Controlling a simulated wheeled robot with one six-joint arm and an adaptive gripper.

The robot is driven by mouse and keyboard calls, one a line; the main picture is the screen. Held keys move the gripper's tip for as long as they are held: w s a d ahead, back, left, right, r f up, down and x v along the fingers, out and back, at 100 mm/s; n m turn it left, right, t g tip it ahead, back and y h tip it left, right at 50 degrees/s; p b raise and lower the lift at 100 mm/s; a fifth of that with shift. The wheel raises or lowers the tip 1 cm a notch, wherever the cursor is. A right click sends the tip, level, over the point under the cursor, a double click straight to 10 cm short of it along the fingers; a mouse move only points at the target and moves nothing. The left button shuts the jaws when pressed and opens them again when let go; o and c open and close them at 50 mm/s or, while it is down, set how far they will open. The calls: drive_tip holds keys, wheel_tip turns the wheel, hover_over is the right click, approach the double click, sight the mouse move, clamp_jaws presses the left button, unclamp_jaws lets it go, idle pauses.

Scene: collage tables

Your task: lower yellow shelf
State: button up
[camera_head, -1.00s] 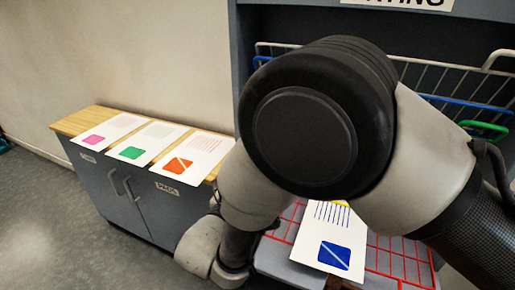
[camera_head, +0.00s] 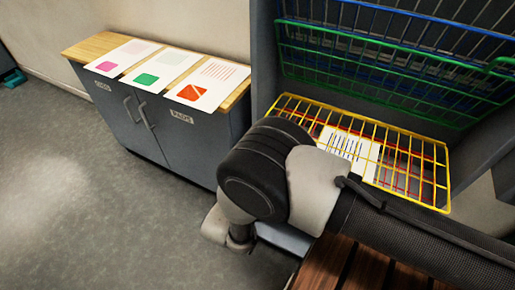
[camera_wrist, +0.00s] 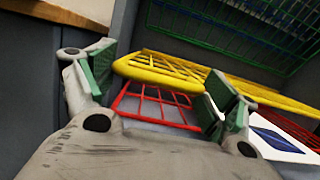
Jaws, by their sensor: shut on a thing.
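The yellow wire shelf (camera_head: 400,150) lies low in the dark rack, over the red shelf (camera_head: 400,180). It looks slightly tilted. A white sheet with dark stripes (camera_head: 345,148) shows through its wires. In the wrist view, the front tab of the yellow shelf (camera_wrist: 150,76) lies between the green-padded fingers of my gripper (camera_wrist: 163,84), which is shut on it. The red shelf (camera_wrist: 155,108) shows just below, and the sheet with a blue square (camera_wrist: 285,145) lies at the right.
The green shelf (camera_head: 370,65) and blue shelf (camera_head: 390,20) stand raised above the yellow one. A grey cabinet (camera_head: 175,125) at the left bears several printed sheets on its wooden top. The floor (camera_head: 90,190) in front of it is clear.

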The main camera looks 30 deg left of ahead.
drive_tip(key=shift+a+f, duration=0.1)
drive_tip(key=shift+f, duration=0.05)
drive_tip(key=o, duration=1.2)
drive_tip(key=shift+o, duration=0.2)
drive_tip(key=v, duration=1.1)
drive_tip(key=shift+s, duration=0.4)
drive_tip(key=shift+f, duration=0.2)
